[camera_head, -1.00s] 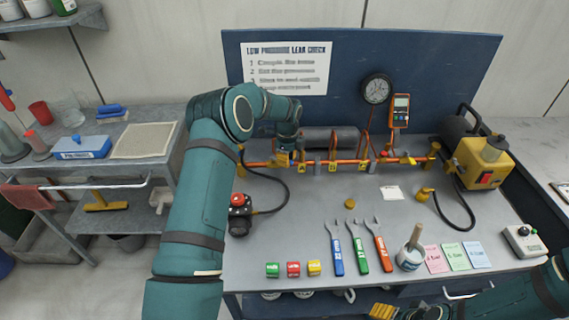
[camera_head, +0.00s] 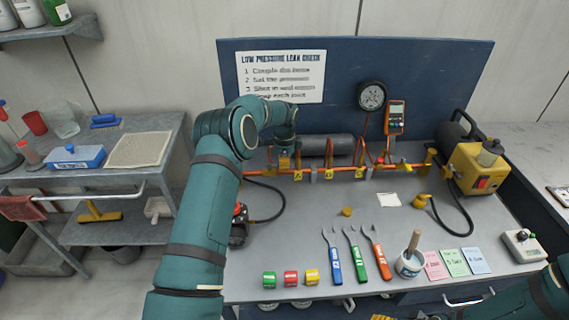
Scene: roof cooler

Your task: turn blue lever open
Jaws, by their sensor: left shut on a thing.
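An orange pipe (camera_head: 340,173) with several yellow tags and fittings runs along the back of the bench, below the blue backboard. My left arm reaches in from the lower left and bends over the pipe's left part. My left gripper (camera_head: 285,161) points down there and is shut on a small part at the pipe. I take this part to be the blue lever, but the jaws cover it and its angle cannot be read. My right gripper (camera_head: 383,317) barely shows at the bottom edge, below the bench front; its jaws cannot be made out.
A round gauge (camera_head: 371,96) and an orange meter (camera_head: 395,118) stand behind the pipe. A yellow pump (camera_head: 478,170) is at the right. Three wrenches (camera_head: 355,255), a brush cup (camera_head: 410,262) and coloured tape rolls (camera_head: 291,279) lie near the front. The middle of the bench is fairly clear.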

